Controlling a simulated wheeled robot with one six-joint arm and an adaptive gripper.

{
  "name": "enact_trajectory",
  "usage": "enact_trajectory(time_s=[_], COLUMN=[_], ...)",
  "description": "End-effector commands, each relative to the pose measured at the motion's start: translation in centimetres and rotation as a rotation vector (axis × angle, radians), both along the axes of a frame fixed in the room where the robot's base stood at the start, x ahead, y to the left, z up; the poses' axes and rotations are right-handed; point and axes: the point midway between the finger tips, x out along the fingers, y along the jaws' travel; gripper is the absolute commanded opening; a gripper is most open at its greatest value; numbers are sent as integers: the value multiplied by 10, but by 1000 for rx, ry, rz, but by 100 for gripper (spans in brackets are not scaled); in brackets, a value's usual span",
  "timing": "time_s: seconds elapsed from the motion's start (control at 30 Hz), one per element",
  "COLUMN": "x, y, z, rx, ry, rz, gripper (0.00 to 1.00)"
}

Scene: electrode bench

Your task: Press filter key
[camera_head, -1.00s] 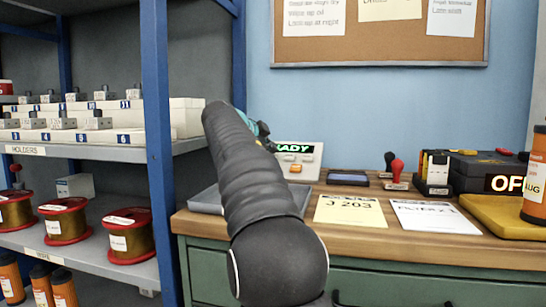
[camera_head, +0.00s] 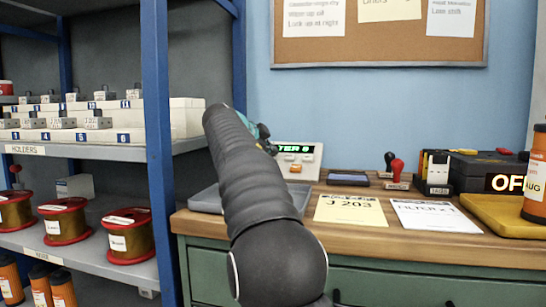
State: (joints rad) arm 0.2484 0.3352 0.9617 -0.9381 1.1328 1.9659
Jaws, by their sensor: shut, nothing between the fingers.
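A pale control panel (camera_head: 309,163) stands at the back of the wooden bench, with a lit green display (camera_head: 292,149). The visible end of the display's text reads roughly "TER" and a digit; its left part is hidden behind my arm. Any filter key farther left is hidden by my arm. My gripper (camera_head: 267,142) shows only as a small dark and teal piece beyond my arm, at the panel's left side. It is shut and empty. I cannot tell whether it touches a key.
A grey tray (camera_head: 207,200) lies left on the bench, partly behind my arm. A yellow card (camera_head: 350,210) and a white card (camera_head: 435,216) lie in front. Stamps (camera_head: 397,175), a dark case (camera_head: 487,172) and an orange canister (camera_head: 536,180) stand right. Blue-posted shelving (camera_head: 157,150) is close on the left.

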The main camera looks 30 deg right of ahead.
Motion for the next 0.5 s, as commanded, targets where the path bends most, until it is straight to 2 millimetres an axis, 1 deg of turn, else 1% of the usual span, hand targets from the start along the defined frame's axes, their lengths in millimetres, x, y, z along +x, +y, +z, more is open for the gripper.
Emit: enact_trajectory(time_s=[0.13, 0.4, 0.5], x=[0, -3, -4], y=[1, 5, 5], z=[2, 14, 15], rx=[1, 1, 1], ry=[1, -1, 0], rz=[-1, 0, 1], gripper=[0, 0, 0])
